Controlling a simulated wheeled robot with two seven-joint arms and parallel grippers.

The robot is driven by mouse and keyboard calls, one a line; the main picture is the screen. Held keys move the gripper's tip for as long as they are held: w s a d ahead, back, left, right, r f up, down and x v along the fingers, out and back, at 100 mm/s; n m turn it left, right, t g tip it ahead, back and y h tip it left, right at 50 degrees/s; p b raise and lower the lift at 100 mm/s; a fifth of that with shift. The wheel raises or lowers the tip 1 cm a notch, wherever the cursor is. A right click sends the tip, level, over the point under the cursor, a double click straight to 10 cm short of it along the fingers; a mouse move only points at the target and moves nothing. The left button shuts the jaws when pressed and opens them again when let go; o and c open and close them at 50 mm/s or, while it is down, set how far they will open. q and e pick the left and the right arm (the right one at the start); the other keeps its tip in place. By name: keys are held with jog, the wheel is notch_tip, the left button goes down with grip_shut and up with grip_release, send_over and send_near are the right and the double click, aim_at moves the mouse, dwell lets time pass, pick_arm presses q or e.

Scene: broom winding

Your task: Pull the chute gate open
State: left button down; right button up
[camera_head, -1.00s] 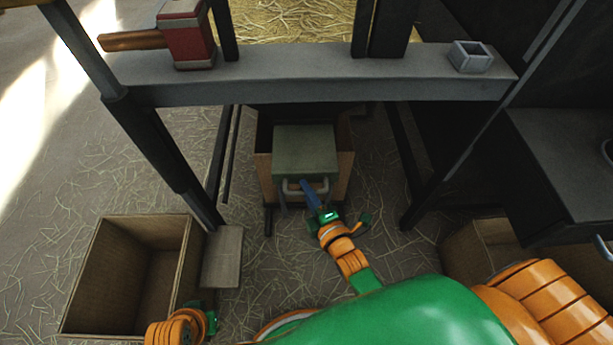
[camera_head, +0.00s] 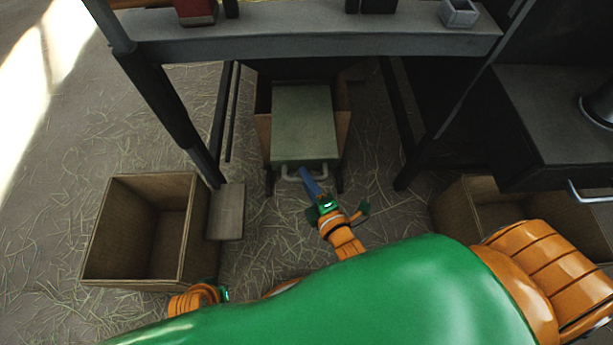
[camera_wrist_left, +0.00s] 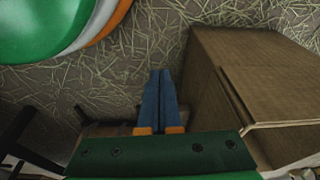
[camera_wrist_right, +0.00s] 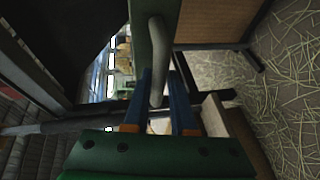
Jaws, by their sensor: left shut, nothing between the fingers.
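The chute gate (camera_head: 303,118) is a grey-green flat panel in a wooden chute box below the grey beam, with a pale bar handle (camera_head: 288,176) on its near edge. The panel stands well out of the box toward me. My right gripper (camera_head: 305,172) has its blue fingers on the right part of the handle.
An open wooden box (camera_head: 186,240) stands at the left, with a small grey block (camera_head: 227,211) beside it. Another box (camera_head: 470,200) stands at the right under a dark cabinet (camera_head: 560,115). The grey beam (camera_head: 310,40) crosses above the gate. Straw covers the floor.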

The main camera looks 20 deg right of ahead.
jog(key=o, duration=0.3)
jog(key=shift+s, duration=0.1)
jog(key=shift+o, duration=0.3)
pick_arm(q)
jog(key=s+f+p, duration=0.2)
jog(key=s+f, duration=0.1)
jog(key=shift+a+f, duration=0.3)
jog(key=shift+a, duration=0.05)
pick_arm(e)
jog(key=a+v, duration=0.1)
jog(key=v, duration=0.6)
jog(key=shift+d, duration=0.45)
jog(key=shift+f, duration=0.1)
